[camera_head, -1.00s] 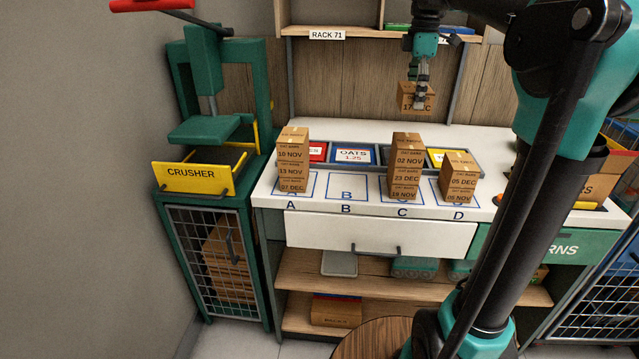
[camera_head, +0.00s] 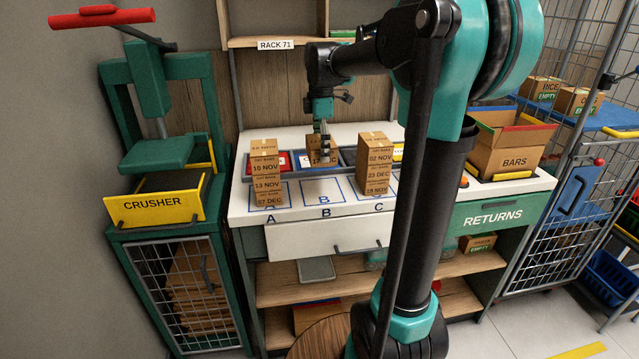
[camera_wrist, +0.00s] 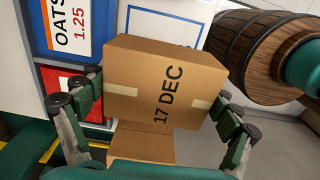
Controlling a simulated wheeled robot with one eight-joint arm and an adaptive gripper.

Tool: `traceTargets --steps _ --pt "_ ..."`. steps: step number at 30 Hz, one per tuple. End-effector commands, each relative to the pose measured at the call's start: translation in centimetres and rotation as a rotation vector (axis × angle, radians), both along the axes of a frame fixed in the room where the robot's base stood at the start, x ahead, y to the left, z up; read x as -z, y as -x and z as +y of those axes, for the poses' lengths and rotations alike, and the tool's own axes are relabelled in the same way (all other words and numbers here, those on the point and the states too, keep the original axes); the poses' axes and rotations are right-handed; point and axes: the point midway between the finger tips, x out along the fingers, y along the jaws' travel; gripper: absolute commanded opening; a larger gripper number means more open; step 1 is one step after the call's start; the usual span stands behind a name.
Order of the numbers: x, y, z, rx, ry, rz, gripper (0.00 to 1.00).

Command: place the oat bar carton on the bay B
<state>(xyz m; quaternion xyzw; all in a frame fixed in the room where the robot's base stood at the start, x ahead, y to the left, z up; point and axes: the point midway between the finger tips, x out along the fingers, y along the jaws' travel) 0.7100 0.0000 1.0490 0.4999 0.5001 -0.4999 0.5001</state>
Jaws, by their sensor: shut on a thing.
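A carton stack stands on bay A (camera_head: 265,180) and another on bay C (camera_head: 374,165), flanking bay B. My arm hides bay D. The green crusher (camera_head: 160,150) stands left, and an open BARS box (camera_head: 510,150) sits on the right.

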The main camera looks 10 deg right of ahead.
Motion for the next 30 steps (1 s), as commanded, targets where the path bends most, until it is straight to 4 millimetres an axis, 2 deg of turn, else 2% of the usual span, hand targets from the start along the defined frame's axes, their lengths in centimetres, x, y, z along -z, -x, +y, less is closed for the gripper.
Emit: traceTargets --steps 3,9,14,22,30 --pt "3.0 0.0 0.0 0.0 0.0 0.0 0.54" --pt "6.6 0.0 0.0 0.0 0.0 0.0 0.54" --pt "7.7 0.0 0.0 0.0 0.0 0.0 0.54" --pt "10.9 0.0 0.0 0.0 0.0 0.0 0.54" --pt "11.4 0.0 0.0 0.0 0.0 0.0 0.54"
